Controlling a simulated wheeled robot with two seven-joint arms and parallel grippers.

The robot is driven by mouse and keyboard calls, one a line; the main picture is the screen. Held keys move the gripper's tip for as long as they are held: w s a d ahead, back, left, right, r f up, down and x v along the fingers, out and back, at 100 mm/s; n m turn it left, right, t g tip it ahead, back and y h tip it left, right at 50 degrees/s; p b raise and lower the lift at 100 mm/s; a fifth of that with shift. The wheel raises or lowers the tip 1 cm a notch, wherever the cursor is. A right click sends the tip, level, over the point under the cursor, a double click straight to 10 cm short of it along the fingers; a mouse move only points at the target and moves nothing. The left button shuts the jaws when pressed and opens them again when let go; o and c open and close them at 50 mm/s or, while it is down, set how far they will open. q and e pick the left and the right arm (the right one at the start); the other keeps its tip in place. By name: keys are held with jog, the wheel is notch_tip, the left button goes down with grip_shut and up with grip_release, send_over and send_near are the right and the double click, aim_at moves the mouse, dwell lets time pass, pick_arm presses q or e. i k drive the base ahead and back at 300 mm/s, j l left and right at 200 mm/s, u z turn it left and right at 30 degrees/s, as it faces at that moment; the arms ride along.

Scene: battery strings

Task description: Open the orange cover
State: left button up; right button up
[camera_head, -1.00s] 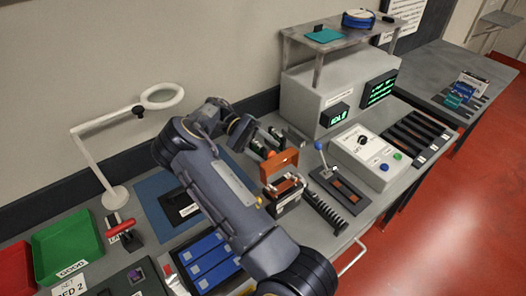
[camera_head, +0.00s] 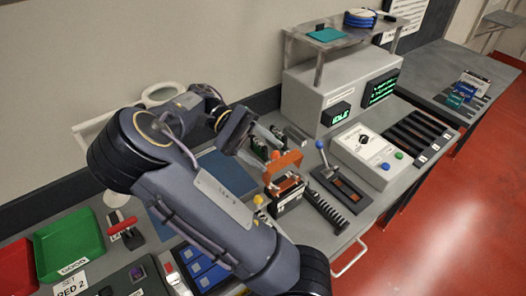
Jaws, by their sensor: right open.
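The orange cover (camera_head: 284,162) is a small flap at the middle of the bench. It stands raised at a tilt over a dark block (camera_head: 288,196) with an orange-edged top. My right gripper (camera_head: 277,149) is open, with its fingers just behind and above the cover's upper edge. I cannot tell whether the fingers touch the cover. My right arm hides part of the bench to the left. My left gripper is not in view.
A blue-knobbed lever (camera_head: 322,153) and a grey control box (camera_head: 364,155) stand right of the cover. A black ribbed strip (camera_head: 325,211) lies in front. Left are a green tray (camera_head: 70,243) and a red-handled clamp (camera_head: 124,227). A magnifier lamp stands partly behind my arm.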

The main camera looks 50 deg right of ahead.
aim_at(296, 157)
jog(key=k+l, duration=0.2)
jog(key=k, duration=0.35)
jog(key=k+l, duration=0.25)
jog(key=k, duration=0.25)
